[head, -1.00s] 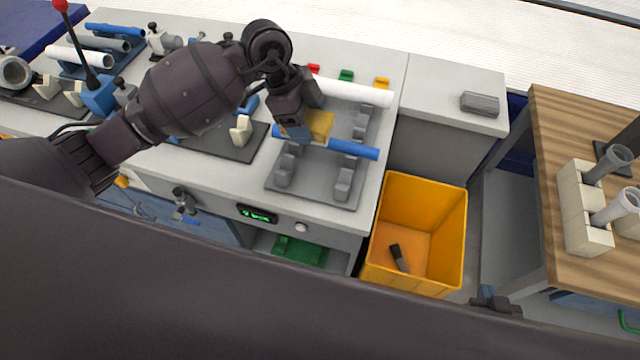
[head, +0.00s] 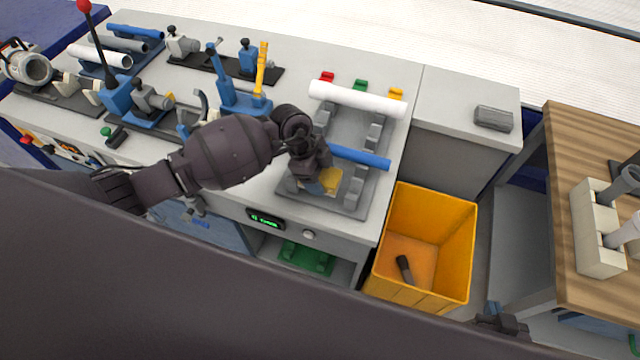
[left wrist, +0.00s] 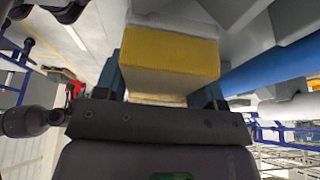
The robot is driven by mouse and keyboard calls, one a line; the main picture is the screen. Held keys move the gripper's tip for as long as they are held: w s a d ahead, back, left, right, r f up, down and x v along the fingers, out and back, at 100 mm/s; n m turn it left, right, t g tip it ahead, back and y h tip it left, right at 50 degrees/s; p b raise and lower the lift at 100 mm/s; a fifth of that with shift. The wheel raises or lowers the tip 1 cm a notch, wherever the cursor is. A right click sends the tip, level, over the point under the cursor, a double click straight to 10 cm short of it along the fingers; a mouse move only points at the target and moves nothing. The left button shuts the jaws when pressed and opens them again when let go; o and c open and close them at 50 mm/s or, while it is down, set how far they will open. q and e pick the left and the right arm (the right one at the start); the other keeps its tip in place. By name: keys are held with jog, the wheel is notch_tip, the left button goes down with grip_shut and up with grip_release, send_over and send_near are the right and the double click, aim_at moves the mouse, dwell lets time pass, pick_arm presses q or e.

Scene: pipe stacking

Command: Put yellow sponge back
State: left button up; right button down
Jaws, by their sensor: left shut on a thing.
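The yellow sponge (head: 330,180) is held in my left gripper (head: 322,186), over the front part of the grey pipe rack (head: 352,203). In the left wrist view the sponge (left wrist: 170,58) sits between the two fingers, with a yellow upper part and a paler layer. The gripper is shut on it. I cannot tell whether the sponge touches the rack. A blue pipe (head: 358,158) and a white pipe (head: 357,98) lie across the rack behind the gripper.
A yellow bin (head: 468,262) with a dark brush-like object (head: 404,269) inside stands right of the bench. A grey block (head: 492,118) lies on the side cabinet. Blue vices and clamps (head: 240,95) stand at the back left. The wooden table (head: 570,140) is at right.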

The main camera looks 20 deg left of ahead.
pick_arm(q)
jog(key=shift+f, duration=2.1)
jog(key=shift+f, duration=0.15)
jog(key=o, duration=0.9)
jog(key=shift+c, duration=0.2)
jog(key=v, duration=1.2)
jog(key=shift+r, duration=0.25)
